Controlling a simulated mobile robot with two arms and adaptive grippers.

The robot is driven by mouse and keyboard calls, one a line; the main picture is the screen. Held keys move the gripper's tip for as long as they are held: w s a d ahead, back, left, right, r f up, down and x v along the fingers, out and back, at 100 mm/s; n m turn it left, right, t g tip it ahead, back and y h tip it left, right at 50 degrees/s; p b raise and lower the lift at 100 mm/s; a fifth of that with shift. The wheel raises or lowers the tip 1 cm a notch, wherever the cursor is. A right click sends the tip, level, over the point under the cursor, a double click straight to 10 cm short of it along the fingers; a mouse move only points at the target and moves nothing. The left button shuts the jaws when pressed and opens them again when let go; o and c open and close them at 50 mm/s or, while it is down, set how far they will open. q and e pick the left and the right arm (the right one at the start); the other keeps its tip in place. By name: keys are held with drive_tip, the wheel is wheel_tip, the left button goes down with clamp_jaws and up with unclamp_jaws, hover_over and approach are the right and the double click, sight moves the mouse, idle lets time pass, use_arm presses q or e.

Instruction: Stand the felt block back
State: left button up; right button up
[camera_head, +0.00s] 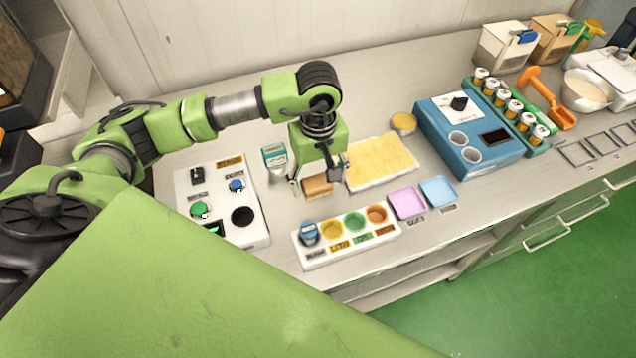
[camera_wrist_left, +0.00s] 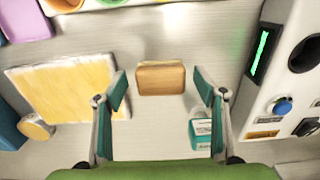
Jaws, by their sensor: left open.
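A small tan-brown block (camera_head: 318,185), which looks like the felt block, sits on the grey worktop behind the white cup strip. It also shows in the left wrist view (camera_wrist_left: 161,78), with a lighter top edge. My left gripper (camera_head: 320,181) points down over it. Its two teal-padded fingers (camera_wrist_left: 160,92) are spread wide, with the block between them and a little beyond the tips, a gap on each side. The fingers do not appear to touch it. The fingers partly hide the block in the head view. My right gripper is not in view.
A yellow slab (camera_head: 380,162) lies close right of the gripper. A teal-labelled container (camera_head: 274,158) and a white control panel (camera_head: 250,212) are on the left. The white cup strip (camera_head: 345,240) is in front. A blue device (camera_head: 470,140) stands further right.

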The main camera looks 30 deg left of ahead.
sight(318, 185)
use_arm(q)
wheel_tip(318, 185, up, 10)
drive_tip(key=b, duration=0.2)
drive_tip(key=shift+r+b, duration=0.25)
drive_tip(key=shift+b, duration=0.15)
drive_tip(key=shift+s, duration=0.1)
